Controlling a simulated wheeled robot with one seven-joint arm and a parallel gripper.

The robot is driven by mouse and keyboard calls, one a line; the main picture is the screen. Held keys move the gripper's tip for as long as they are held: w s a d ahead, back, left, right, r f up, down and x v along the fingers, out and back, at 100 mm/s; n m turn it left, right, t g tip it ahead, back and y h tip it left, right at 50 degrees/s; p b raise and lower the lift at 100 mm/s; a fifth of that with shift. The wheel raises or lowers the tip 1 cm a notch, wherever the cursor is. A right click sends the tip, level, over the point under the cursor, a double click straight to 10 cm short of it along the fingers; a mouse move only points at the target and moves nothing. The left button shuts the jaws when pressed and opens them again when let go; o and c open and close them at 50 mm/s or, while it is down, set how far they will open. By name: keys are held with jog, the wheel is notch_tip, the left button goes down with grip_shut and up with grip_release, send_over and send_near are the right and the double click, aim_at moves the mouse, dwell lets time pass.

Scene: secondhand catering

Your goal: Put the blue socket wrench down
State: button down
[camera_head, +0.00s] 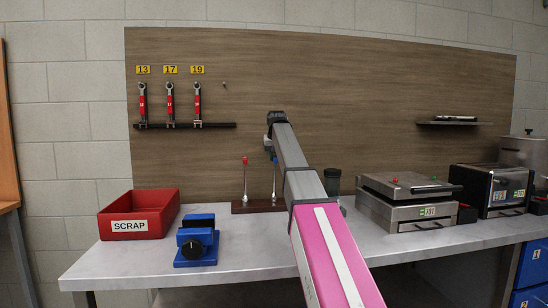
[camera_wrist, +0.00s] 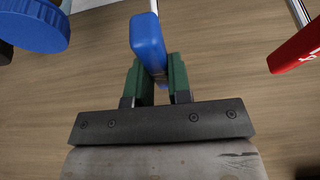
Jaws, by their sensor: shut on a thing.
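The blue socket wrench (camera_wrist: 149,42) shows in the wrist view as a blue handle with a metal shank leading out of the top edge. My gripper (camera_wrist: 156,76) has its two green fingers shut on this handle, one on each side. The far end of the wrench is out of the wrist view. In the head view my gripper (camera_head: 270,144) is at the end of my outstretched arm, in front of the wooden board and above the worktop.
Red-handled wrenches (camera_head: 170,101) hang below numbered tags, left of an empty peg (camera_head: 224,85).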

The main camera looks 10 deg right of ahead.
jog(key=shift+f, duration=0.1)
jog(key=c, duration=1.1)
grip_release()
jog(key=shift+o, duration=0.2)
jog(key=v, duration=1.2)
